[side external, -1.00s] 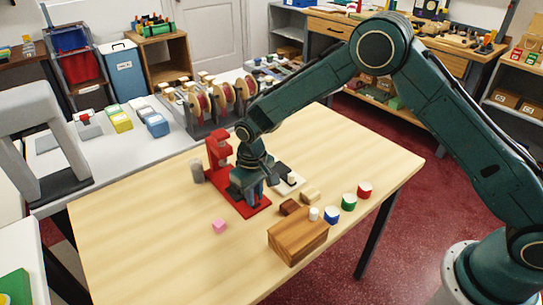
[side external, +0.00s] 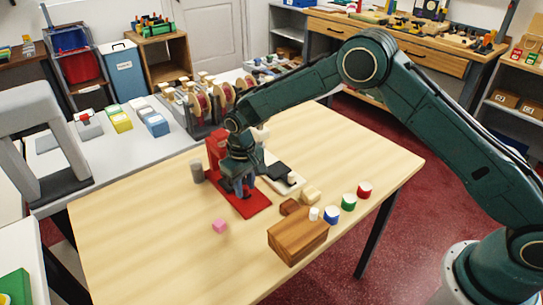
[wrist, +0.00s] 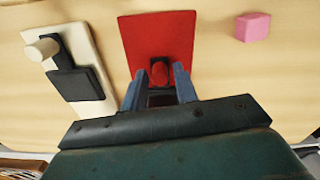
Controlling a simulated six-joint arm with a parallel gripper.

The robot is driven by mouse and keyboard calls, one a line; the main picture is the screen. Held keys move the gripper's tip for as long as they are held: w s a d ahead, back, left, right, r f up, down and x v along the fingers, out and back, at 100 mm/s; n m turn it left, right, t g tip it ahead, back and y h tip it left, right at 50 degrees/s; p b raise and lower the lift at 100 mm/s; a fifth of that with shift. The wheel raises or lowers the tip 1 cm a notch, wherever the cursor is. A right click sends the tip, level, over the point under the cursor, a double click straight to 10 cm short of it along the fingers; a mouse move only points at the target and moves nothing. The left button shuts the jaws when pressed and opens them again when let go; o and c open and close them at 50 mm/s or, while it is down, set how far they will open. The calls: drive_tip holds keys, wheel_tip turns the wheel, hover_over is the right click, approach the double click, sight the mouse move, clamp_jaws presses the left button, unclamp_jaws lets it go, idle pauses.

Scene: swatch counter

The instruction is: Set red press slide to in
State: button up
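The red press stands on the table, with its red upright (side external: 214,148) at the back and its flat red base (side external: 250,208) reaching forward. The base also shows in the wrist view (wrist: 170,30). A small black piece with a red top (wrist: 159,72), possibly the slide, sits on the base. My gripper (side external: 244,192) is low over the base, in front of the upright, and hides part of the press in the side view. In the wrist view its two blue-grey fingers (wrist: 159,80) are apart, with the small piece between or just beyond their tips; contact cannot be told.
A white plate (wrist: 85,40) with a black slider and pale knob lies beside the press. A pink cube (side external: 219,226), grey cylinder (side external: 197,171), wooden block (side external: 298,238) and several coloured cups stand nearby. The table's front left is clear.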

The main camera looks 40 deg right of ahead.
drive_tip(key=shift+o, duration=0.8)
wheel_tip(320, 180, up, 14)
idle(0.3)
drive_tip(key=shift+s+f, duration=0.15)
idle(0.3)
drive_tip(key=s+t, duration=0.1)
drive_tip(key=s, duration=0.1)
drive_tip(key=s+t, duration=0.1)
drive_tip(key=t, duration=0.1)
drive_tip(key=s+d+f+t, duration=0.1)
drive_tip(key=s, duration=0.1)
drive_tip(key=shift+s+t+y, duration=0.3)
drive_tip(key=shift+y, duration=0.1)
drive_tip(key=shift+f, duration=0.2)
drive_tip(key=shift+x, duration=6.8)
